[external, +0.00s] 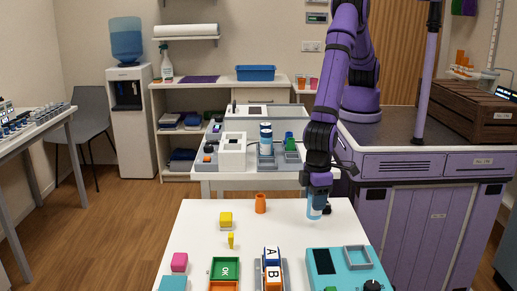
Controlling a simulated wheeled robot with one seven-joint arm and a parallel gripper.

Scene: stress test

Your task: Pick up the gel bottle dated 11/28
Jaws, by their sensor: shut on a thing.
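My gripper (318,190) points down over the far right part of the white table (200,222). It is shut on a small bottle (315,207) with a light blue and white body. The gripper hides the bottle's top. No date can be read on it at this size. I cannot tell whether the bottle touches the table or is held just above it. Another blue and white bottle (266,138) stands upright on the second table behind.
A small dark item (328,209) is beside the held bottle. The table's far left is clear.

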